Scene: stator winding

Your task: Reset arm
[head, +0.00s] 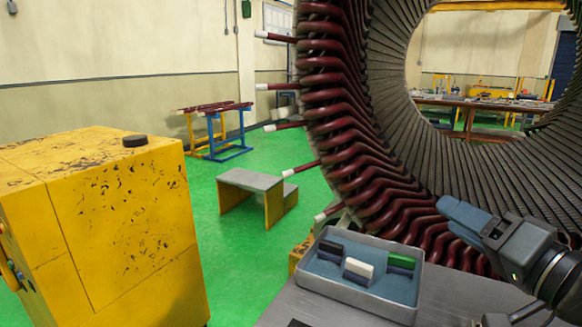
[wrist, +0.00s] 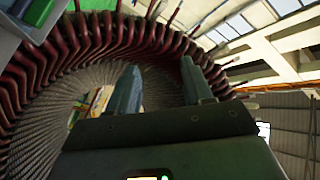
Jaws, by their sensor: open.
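My gripper (head: 462,215) is at the lower right of the head view, in front of the stator's lower windings. Its blue-grey fingers point up and left. In the wrist view my gripper (wrist: 160,85) shows two fingers spread apart with nothing between them. The large stator (head: 335,110) has dark red coil ends and a grey slotted bore; its windings also fill the left of the wrist view (wrist: 40,85).
A grey tray (head: 355,298) with a black, a white and a green-topped block stands left of my gripper on a grey table (head: 285,305). A yellow cabinet (head: 120,220) stands at left. A small bench (head: 255,182) and blue-yellow trestles (head: 213,135) stand on open green floor.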

